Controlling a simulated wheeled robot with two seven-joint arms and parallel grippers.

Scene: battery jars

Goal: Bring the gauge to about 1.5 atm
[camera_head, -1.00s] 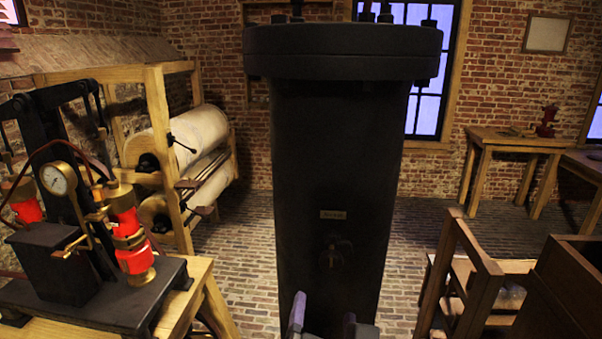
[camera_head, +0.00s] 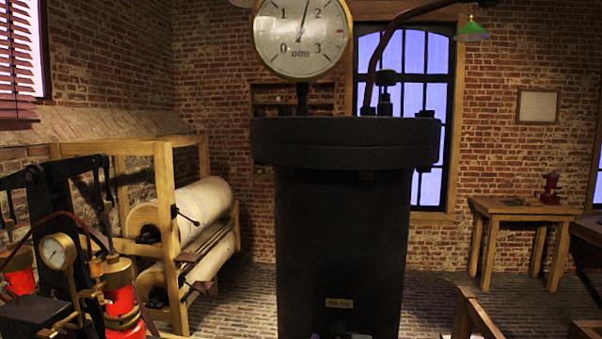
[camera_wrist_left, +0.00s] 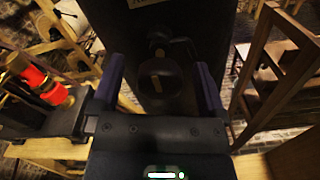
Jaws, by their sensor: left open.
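The large round gauge (camera_head: 301,38) stands on top of the dark vessel (camera_head: 340,230) in the head view; its top edge is cut off. Its needle points just right of straight up, between 1 and 2, at about 1.6 atm. In the left wrist view a dark round valve knob (camera_wrist_left: 160,76) with a pale mark sits on the vessel's front. My left gripper (camera_wrist_left: 159,66) is open, with one finger on each side of the knob; contact is not clear. Only its fingertips show at the head view's bottom edge. My right gripper is not in view.
A pump stand with red cylinders and a small dial (camera_head: 57,251) is at left. A wooden rack (camera_head: 163,225) with pale rolls stands behind it. A wooden table (camera_head: 530,208) is at the back right. Wooden furniture (camera_wrist_left: 270,75) stands close right of my left gripper.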

